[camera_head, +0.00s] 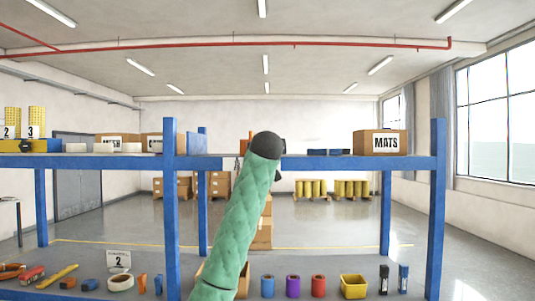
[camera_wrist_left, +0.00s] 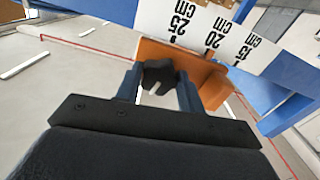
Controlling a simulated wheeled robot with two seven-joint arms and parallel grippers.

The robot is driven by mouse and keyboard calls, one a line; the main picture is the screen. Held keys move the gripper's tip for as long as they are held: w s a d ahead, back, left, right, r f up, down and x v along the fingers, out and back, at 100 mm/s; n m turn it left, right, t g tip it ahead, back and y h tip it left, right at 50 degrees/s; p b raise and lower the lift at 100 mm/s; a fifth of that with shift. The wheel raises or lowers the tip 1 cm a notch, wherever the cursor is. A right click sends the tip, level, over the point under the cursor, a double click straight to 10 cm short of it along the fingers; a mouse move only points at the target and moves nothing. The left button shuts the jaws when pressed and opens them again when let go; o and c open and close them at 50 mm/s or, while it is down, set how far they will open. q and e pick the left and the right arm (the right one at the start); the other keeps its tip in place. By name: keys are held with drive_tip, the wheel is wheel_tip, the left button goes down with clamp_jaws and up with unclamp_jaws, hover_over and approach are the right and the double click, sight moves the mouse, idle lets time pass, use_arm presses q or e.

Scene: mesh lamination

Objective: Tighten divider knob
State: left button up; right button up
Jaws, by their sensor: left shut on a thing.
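The black divider knob (camera_wrist_left: 157,72) sits between the two fingers of my left gripper (camera_wrist_left: 158,84) in the left wrist view, and the fingers are shut on it. The knob is in front of the orange divider (camera_wrist_left: 205,72), which stands against a blue beam with a white ruler (camera_wrist_left: 185,22) marked 25, 20 and 15 cm. In the head view my green-sleeved left arm reaches up to the shelf and its dark wrist hides the knob and the fingers. Only a sliver of the orange divider (camera_head: 243,146) shows left of the wrist. My right gripper is in neither view.
A blue shelf rack (camera_head: 330,163) spans the head view. A cardboard box marked MATS (camera_head: 380,142) stands on it at the right. The lower shelf holds a yellow bin (camera_head: 353,286), several coloured rolls and hand tools. Blue uprights stand either side of my arm.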

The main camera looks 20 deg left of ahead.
use_arm(q)
drive_tip(key=m+b, duration=0.5)
drive_tip(key=m, duration=1)
drive_tip(key=shift+a+b, duration=0.1)
drive_tip(key=shift+b, duration=0.25)
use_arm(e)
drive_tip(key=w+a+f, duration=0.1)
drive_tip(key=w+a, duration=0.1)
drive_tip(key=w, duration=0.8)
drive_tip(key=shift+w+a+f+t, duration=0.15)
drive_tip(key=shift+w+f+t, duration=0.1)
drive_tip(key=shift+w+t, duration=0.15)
use_arm(q)
drive_tip(key=shift+m, duration=0.4)
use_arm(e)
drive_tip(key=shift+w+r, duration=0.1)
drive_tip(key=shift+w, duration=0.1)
use_arm(q)
drive_tip(key=o, duration=1)
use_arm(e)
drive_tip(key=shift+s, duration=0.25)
use_arm(q)
drive_tip(key=shift+s, duration=0.1)
